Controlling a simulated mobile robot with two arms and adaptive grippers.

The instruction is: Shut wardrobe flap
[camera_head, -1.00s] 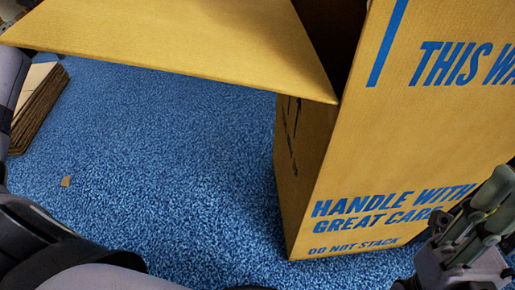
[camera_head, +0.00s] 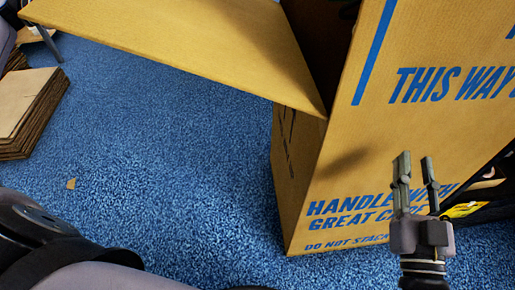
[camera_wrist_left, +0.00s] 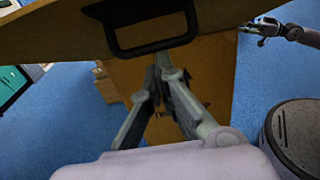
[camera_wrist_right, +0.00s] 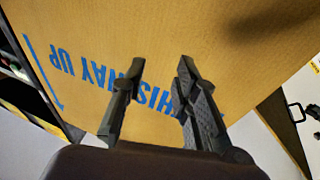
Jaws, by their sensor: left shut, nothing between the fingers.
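The wardrobe carton (camera_head: 420,130) is a tall brown box with blue print, upright on the carpet. Its flap (camera_head: 190,40) stands open, sticking out to the left at the top of the head view. In the left wrist view the flap (camera_wrist_left: 50,28) spans the top, with a black-rimmed handle (camera_wrist_left: 150,30). My left gripper (camera_wrist_left: 161,62) is shut and empty, close to the handle; I cannot tell whether it touches. It is out of the head view. My right gripper (camera_head: 416,160) is open and empty in front of the printed face; its parted fingers (camera_wrist_right: 161,62) show in the right wrist view.
A stack of flat cardboard (camera_head: 30,112) lies on the blue carpet at the left. A black container (camera_head: 490,208) with a yellow label stands at the right beside the carton. The carpet (camera_head: 170,140) under the flap is clear, apart from a small brown scrap (camera_head: 71,184).

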